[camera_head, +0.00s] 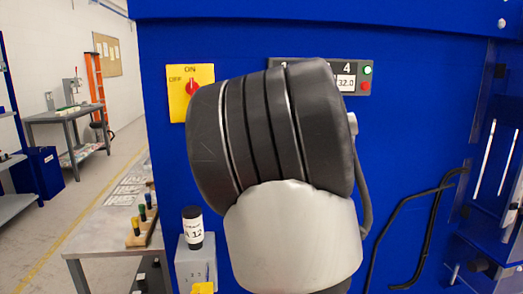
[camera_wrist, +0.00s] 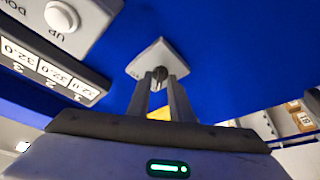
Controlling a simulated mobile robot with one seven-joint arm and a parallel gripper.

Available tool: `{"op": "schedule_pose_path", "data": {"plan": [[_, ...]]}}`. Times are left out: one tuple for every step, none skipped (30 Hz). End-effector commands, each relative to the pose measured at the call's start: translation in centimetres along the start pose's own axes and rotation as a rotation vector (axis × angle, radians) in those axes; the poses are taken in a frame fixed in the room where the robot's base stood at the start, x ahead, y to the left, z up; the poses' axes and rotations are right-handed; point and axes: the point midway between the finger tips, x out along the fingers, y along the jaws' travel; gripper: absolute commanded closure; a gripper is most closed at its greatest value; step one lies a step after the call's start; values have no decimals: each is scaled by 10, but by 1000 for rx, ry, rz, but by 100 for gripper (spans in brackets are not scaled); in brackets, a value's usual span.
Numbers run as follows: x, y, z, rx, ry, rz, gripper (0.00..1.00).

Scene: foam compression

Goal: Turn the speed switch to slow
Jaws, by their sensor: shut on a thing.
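In the wrist view the speed switch is a small dark knob (camera_wrist: 159,74) on a pale grey, diamond-shaped plate (camera_wrist: 150,57) fixed to the blue panel. My gripper (camera_wrist: 160,82) has its two fingers at the knob, one on each side, and is shut on it. The fingers partly cover the knob, so I cannot read its setting. No speed lettering is legible. In the head view my own dark and white arm hides the gripper and the switch.
A yellow plate with a red ON/OFF switch (camera_head: 192,88) is left of my arm. A display strip (camera_head: 345,82) reads 32.0, near green and red lights. An UP/DOWN button box (camera_wrist: 75,22) is close by. A labelled black-and-white bottle (camera_head: 192,228) stands lower left; black cables hang right.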

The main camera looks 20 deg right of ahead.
Motion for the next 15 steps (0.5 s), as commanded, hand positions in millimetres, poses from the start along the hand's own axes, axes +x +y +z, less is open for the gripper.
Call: {"op": "schedule_pose_path", "data": {"plan": [[1,4,-2,-22,6,-2,100],[1,4,-2,-33,6,-7,100],[1,4,-2,-47,6,-13,100],[1,3,-2,-57,7,-18,100],[2,3,-2,-66,7,-21,100],[2,4,-3,-75,6,-25,100],[2,4,-2,-81,6,-27,100],[2,4,-3,-87,6,-30,100],[2,4,-3,-94,6,-32,100],[2,4,-3,-98,6,-34,100],[2,4,-3,-101,6,-35,100],[2,4,-3,-103,6,-36,100],[2,4,-3,-105,6,-36,100],[2,5,-3,-106,6,-37,100],[2,5,-3,-107,7,-37,100]]}}
